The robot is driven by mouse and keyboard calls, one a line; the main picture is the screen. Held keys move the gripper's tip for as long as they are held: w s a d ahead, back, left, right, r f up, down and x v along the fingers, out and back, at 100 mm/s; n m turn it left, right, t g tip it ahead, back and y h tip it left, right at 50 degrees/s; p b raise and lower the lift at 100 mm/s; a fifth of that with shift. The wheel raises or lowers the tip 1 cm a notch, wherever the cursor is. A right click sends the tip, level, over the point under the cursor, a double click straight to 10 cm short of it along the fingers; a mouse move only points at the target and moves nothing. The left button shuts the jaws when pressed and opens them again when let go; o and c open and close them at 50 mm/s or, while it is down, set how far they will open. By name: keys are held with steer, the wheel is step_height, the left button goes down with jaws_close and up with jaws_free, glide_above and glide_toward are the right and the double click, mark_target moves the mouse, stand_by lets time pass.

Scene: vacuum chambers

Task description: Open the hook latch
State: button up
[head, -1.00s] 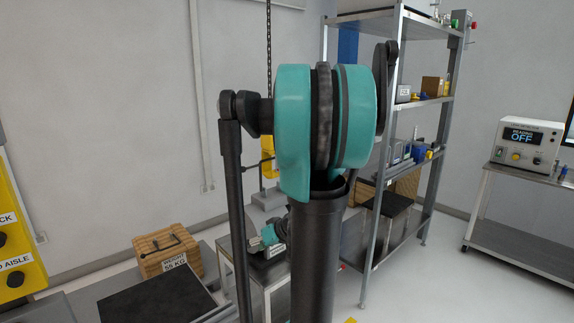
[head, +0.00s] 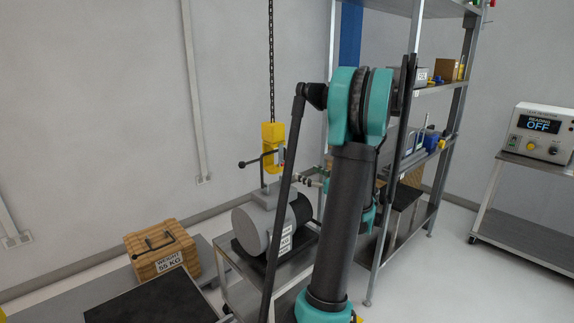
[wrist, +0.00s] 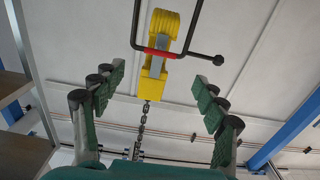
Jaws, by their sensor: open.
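A yellow chain hook (head: 270,146) hangs above a grey pump-like machine (head: 257,222) in the head view. In the wrist view the hook (wrist: 159,84) sits upper middle, with a grey latch piece (wrist: 164,36) along its opening. A dark bent bar (wrist: 190,38) with a ball end passes at the hook; a red band (wrist: 158,53) lies across there. My gripper (wrist: 157,77) is open, its green-padded fingers standing left and right of the hook, apart from it. In the head view my arm covers part of the scene, and the gripper cannot be made out clearly.
The machine stands on a metal cart (head: 240,279). A wooden 55 kg weight box (head: 160,252) is at the left. A metal shelf rack (head: 423,152) stands close behind my arm. A side table (head: 530,200) carries a display unit (head: 541,131) reading OFF.

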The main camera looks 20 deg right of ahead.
mark_target(287, 163)
steer(key=x, duration=1.2)
steer(key=shift+w+a, duration=0.2)
steer(key=shift+w, duration=0.1)
jaws_close()
